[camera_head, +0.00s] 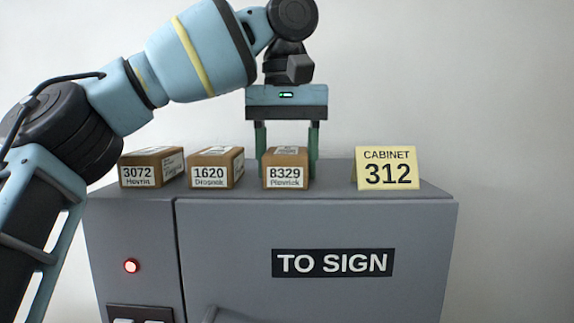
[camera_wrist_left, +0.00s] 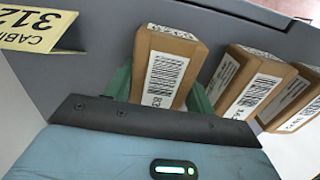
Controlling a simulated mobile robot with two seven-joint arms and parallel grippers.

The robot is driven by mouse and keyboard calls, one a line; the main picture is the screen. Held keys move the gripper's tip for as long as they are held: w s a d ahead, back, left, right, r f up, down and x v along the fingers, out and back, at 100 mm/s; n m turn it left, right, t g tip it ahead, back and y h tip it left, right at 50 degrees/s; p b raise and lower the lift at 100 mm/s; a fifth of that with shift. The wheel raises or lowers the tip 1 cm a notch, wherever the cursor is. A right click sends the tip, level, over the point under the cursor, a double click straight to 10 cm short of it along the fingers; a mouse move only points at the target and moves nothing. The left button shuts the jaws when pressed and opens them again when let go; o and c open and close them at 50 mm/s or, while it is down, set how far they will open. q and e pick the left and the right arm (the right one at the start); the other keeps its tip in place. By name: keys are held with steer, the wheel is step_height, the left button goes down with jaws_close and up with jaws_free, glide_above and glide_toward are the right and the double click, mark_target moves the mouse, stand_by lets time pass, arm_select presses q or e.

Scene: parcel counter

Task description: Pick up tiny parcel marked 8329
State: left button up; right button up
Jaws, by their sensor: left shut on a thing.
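The tiny parcel marked 8329 (camera_head: 286,168) is a small brown box with a white label, standing on top of the grey cabinet. My left gripper (camera_head: 287,160) comes down from above, with one green finger on each side of this parcel, and is shut on it. In the left wrist view the same parcel (camera_wrist_left: 165,68) sits between the green fingers of my left gripper (camera_wrist_left: 160,90). The parcel's base appears to be at the cabinet top; I cannot tell any gap. My right gripper is not in view.
Parcel 1620 (camera_head: 216,168) stands close to the left, and parcel 3072 (camera_head: 151,168) farther left. A yellow sign reading CABINET 312 (camera_head: 387,168) stands to the right.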

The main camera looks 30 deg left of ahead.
mark_target(287, 151)
arm_select(q)
steer(key=shift+r, duration=0.15)
steer(key=shift+s+d+r, duration=0.1)
steer(key=shift+s+r, duration=0.1)
steer(key=shift+r, duration=3.2)
steer(key=s+d, duration=0.5)
steer(key=s, duration=0.3)
steer(key=s+d, duration=0.5)
steer(key=s, duration=0.3)
steer(key=shift+s+d, duration=0.15)
steer(key=shift+s, duration=0.25)
